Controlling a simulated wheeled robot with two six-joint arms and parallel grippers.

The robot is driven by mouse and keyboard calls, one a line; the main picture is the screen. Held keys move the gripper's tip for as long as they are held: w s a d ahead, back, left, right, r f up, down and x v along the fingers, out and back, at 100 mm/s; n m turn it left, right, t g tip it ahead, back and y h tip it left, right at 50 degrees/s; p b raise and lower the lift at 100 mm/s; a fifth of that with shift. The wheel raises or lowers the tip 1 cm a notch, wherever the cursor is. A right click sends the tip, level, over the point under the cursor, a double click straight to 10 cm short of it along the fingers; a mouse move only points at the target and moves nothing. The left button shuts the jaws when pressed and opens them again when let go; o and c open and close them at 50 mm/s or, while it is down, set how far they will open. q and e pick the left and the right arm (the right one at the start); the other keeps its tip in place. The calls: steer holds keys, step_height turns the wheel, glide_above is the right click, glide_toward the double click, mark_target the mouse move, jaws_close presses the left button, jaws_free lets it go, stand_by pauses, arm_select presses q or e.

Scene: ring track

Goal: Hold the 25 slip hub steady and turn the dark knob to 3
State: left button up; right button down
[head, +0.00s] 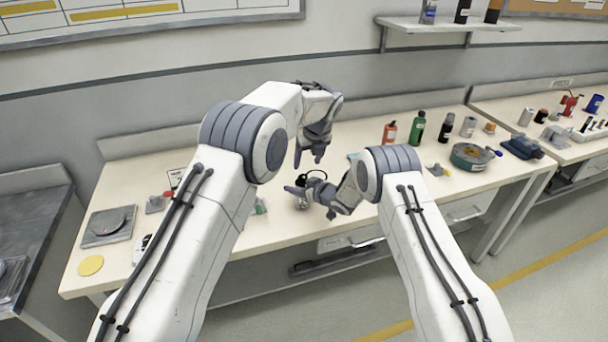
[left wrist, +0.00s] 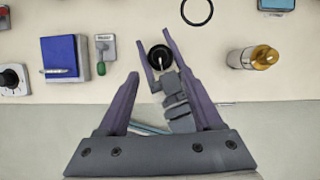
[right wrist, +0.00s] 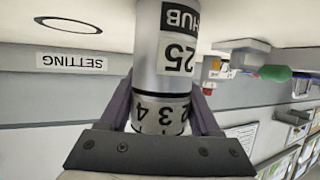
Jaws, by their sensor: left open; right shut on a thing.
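The slip hub (right wrist: 152,55) is a silver cylinder marked "25" and "HUB", with a numbered band (right wrist: 160,118) showing 2, 3 and 4. My right gripper (right wrist: 160,105) is shut on it, with one finger on each side. In the head view the hub (head: 304,204) stands near the bench's front edge in my right gripper (head: 309,199). The dark knob (left wrist: 159,55) is round and black with a pale mark, seen from above in the left wrist view. My left gripper (left wrist: 149,54) is open above it, its fingertips on either side in that view. The knob's reading is unclear.
A black ring (left wrist: 197,11) lies on the bench behind. A brass-topped cylinder (left wrist: 252,57), a blue block (left wrist: 64,57) and a small green-handled lever (left wrist: 105,50) stand nearby. A "SETTING" label (right wrist: 69,60) shows upside down. Bottles (head: 417,128) stand farther right.

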mark_target(303, 176)
arm_select(q)
steer(key=x, duration=0.8)
steer(key=shift+f, duration=0.1)
jaws_close()
